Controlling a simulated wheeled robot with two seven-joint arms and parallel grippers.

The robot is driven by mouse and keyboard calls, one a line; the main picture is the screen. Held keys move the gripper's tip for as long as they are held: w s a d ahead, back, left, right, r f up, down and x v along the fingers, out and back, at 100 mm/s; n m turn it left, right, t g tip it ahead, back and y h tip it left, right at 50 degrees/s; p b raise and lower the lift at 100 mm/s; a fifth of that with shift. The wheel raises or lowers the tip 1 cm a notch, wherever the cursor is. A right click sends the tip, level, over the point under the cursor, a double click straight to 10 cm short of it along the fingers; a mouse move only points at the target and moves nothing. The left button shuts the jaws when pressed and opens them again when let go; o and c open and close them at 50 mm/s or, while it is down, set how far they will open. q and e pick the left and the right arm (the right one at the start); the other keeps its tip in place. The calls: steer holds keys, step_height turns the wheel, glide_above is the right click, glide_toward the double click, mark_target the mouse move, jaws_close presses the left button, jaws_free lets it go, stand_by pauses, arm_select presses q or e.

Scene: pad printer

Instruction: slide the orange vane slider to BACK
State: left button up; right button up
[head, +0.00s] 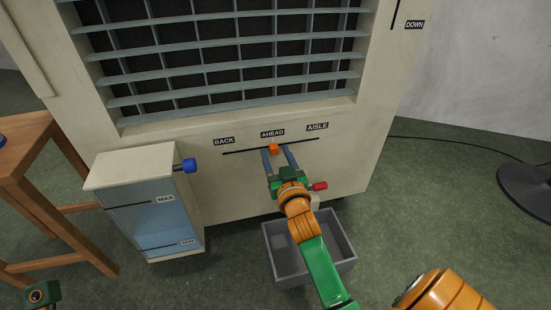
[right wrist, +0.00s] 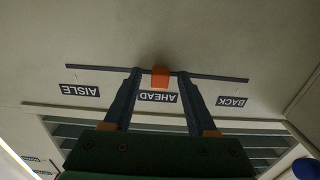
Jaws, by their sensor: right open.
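The orange vane slider (head: 273,148) sits on the dark slot line under the AHEAD label (head: 272,133), between BACK (head: 224,141) on the left and AISLE (head: 317,126) on the right. My right gripper (head: 277,152) is open, with its two blue fingers one on each side of the slider. In the right wrist view the slider (right wrist: 160,77) shows between the fingertips of the gripper (right wrist: 160,74), with small gaps visible. There BACK (right wrist: 231,101) is at the right and AISLE (right wrist: 79,90) at the left, upside down. My left gripper's fingers are not shown.
Below the louvred grille (head: 230,50), a tank (head: 150,210) with a blue knob (head: 188,165) stands left of the slot. A red knob (head: 319,186) is right of my gripper. A grey bin (head: 285,262) lies on the floor beneath. A wooden table (head: 30,170) stands at left.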

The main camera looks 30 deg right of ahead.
jaws_close()
stand_by(1.4)
